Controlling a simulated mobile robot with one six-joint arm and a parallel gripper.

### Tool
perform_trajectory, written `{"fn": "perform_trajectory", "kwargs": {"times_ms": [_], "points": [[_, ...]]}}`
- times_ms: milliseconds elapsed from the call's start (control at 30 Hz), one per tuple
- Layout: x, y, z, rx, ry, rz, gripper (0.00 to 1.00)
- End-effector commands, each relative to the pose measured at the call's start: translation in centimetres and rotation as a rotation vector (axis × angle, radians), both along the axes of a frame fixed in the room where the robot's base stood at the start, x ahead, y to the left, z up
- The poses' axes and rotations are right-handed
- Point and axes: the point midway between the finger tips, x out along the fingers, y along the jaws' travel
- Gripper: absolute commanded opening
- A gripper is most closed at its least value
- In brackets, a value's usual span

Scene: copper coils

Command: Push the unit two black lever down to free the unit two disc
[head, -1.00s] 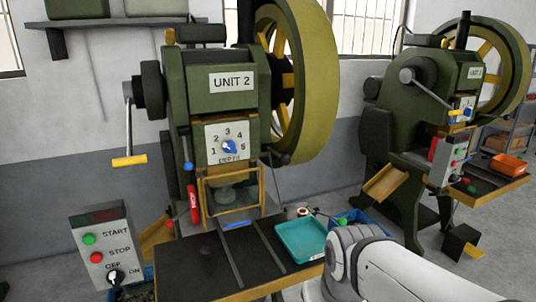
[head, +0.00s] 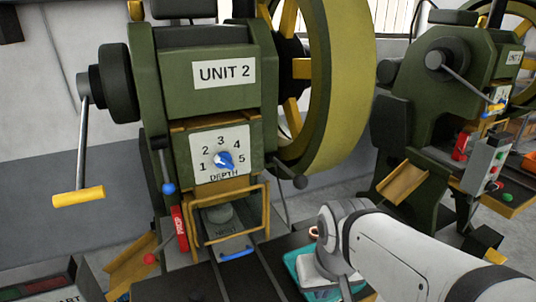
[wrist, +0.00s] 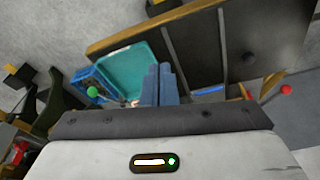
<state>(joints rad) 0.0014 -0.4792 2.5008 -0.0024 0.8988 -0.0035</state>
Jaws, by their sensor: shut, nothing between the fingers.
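Unit two is the green press (head: 205,50) with the UNIT 2 plate in the head view. A short lever with a black ball (head: 300,181) sticks out at its right side, below the large yellow-rimmed wheel. A grey round part (head: 219,213) sits behind the yellow guard frame; I cannot tell if it is the disc. My gripper (wrist: 158,86) shows in the wrist view with its blue fingers together and empty, pointing towards the table. In the head view my arm hides the fingers. The gripper is apart from the black lever.
A teal tray (head: 296,262) lies on the dark table beneath my arm; it also shows in the wrist view (wrist: 130,62). A crank with a yellow handle (head: 78,196) and a blue-knobbed lever (head: 168,188) are on the press's left. Another press (head: 455,85) stands right.

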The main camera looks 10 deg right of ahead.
Motion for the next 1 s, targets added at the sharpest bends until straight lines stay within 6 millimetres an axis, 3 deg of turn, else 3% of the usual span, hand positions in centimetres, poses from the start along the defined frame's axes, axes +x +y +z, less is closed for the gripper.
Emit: {"fn": "perform_trajectory", "kwargs": {"times_ms": [400, 533, 667, 800, 1000], "points": [[0.1, 0.0, 0.2, 0.002, -0.001, -0.001, 0.0], [1.9, 0.4, 2.4, 0.035, -0.017, -0.016, 0.0], [6.7, 0.6, 7.2, 0.12, -0.064, -0.066, 0.0], [13.9, 1.1, 13.0, 0.235, -0.142, -0.141, 0.0], [23.0, 0.4, 18.6, 0.356, -0.249, -0.252, 0.0]]}}
